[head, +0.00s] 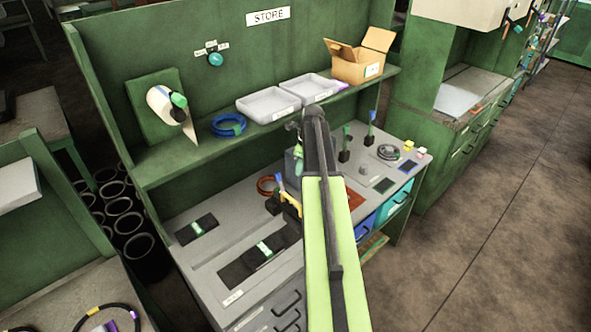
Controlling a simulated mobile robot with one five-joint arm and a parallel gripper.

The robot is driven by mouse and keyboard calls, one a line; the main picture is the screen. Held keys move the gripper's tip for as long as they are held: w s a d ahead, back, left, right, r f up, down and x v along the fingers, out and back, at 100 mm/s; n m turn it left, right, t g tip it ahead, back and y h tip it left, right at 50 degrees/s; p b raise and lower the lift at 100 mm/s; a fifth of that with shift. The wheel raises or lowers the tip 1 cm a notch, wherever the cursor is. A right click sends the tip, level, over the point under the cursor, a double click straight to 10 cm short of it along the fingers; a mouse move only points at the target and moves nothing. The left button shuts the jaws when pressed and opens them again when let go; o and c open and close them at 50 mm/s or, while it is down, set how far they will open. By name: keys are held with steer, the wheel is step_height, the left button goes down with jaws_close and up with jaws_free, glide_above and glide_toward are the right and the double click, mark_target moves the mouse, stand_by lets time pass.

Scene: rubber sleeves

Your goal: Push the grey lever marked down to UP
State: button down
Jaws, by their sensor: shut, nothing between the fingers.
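My lime-green arm reaches up the middle of the head view to a dark joint over the bench. The fingers of my gripper cannot be made out; they seem hidden behind the arm. I cannot pick out a grey lever or any lever marking. Upright handles stand on the bench: one with a blue top (372,117), one with a green top (346,131), and a yellow one (291,203) left of my arm. A grey block (294,165) is partly covered by my arm.
Dark pads with green labels (262,254) lie on the bench front. Open floor (500,220) is at right.

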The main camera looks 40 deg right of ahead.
step_height(320, 180, up, 8)
steer(key=w+p, duration=0.2)
steer(key=p, duration=0.4)
steer(key=shift+w+d, duration=0.2)
steer(key=shift+d, duration=0.15)
